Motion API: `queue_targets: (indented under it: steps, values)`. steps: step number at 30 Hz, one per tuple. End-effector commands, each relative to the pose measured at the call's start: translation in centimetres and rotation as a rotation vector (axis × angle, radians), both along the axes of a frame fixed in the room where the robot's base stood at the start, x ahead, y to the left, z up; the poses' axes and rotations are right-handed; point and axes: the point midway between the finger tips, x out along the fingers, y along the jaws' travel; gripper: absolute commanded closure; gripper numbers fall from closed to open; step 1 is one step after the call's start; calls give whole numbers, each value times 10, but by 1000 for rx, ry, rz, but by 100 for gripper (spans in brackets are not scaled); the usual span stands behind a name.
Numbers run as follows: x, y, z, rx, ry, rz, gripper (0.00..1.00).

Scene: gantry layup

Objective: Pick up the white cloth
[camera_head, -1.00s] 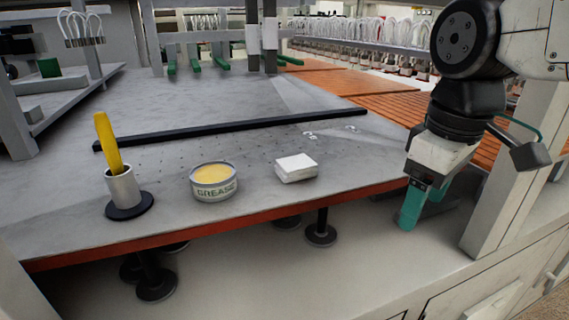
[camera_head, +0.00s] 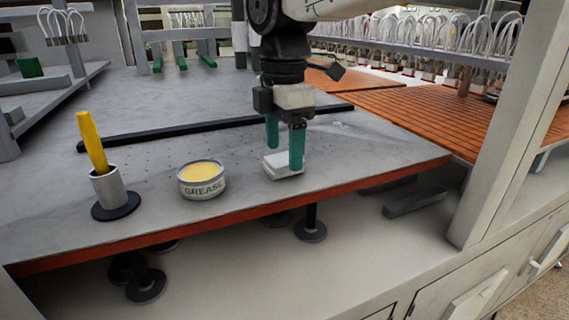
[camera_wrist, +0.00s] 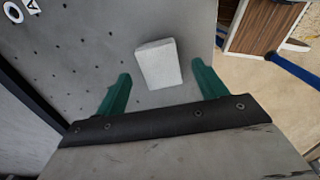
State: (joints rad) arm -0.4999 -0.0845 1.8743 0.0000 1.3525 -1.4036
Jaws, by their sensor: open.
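The white cloth (camera_head: 283,167) is a small folded square stack lying on the grey table, near its red front edge. In the wrist view the cloth (camera_wrist: 159,64) lies ahead of the fingertips, roughly between their lines. My gripper (camera_head: 285,148) has two green fingers and is above the cloth, with one finger in front of part of it in the head view. In the wrist view my gripper (camera_wrist: 160,80) is open, with nothing held between the fingers.
A grease tin (camera_head: 201,181) stands left of the cloth. Further left, a metal cup (camera_head: 108,187) holds a yellow-handled tool (camera_head: 92,143). A black bar (camera_head: 170,132) lies across the table behind. Bare table surrounds the cloth.

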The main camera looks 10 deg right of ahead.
Motion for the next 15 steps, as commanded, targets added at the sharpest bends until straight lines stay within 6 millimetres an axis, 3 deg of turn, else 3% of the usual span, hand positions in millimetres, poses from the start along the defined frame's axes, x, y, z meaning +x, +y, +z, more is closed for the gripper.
queue_targets:
  steps: [4, 12, 15]
  values:
    - [0, 0, -17, 0, 0, 0, 29]
    - [0, 0, -20, 0, -1, 0, 29]
    - [0, 0, -20, 0, -1, 0, 54]
